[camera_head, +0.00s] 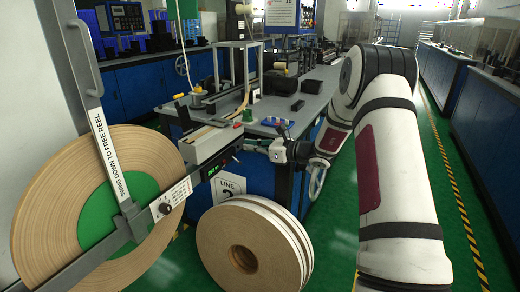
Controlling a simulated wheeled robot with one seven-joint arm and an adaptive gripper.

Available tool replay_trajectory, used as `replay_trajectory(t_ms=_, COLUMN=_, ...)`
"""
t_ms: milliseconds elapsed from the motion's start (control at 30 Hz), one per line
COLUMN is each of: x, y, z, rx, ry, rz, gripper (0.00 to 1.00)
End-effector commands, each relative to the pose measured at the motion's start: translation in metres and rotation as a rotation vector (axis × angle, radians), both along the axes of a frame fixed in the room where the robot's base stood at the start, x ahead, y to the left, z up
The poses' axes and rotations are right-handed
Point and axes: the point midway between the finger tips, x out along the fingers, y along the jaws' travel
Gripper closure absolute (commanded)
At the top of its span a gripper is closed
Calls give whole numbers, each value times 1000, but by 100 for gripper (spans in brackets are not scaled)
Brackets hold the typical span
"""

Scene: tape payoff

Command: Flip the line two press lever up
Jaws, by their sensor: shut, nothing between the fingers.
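My gripper (252,146) is shut and empty at the table's front edge, just right of the black box with a green display (217,170). A sign reading LINE and a partly covered number (230,187) hangs below it on the blue front. I cannot pick out the press lever for certain. A dark upright part (184,116) stands at the left of the table, and a small yellow-topped part (247,115) stands behind my gripper. Whether my gripper touches anything is too small to tell.
Tan rolls (225,235) stand in front of the table. Green floor (330,250) is open at the lower middle, partly behind my arm.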

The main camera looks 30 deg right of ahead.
Motion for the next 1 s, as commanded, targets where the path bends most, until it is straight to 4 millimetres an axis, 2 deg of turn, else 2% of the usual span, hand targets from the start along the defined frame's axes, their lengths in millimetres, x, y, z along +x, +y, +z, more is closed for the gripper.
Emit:
replay_trajectory(t_ms=200, x=35, y=26, z=-8, rx=-1, ry=-1, rz=1, gripper=100)
replay_trajectory(t_ms=233, x=36, y=26, z=-3, rx=-3, ry=-3, rz=0, gripper=100)
replay_trajectory(t_ms=333, x=32, y=22, z=14, rx=-3, ry=-3, rz=-1, gripper=100)
replay_trajectory(t_ms=500, x=29, y=21, z=29, rx=-2, ry=0, rz=-1, gripper=100)
replay_trajectory(t_ms=1000, x=28, y=20, z=34, rx=-1, ry=2, rz=-1, gripper=100)
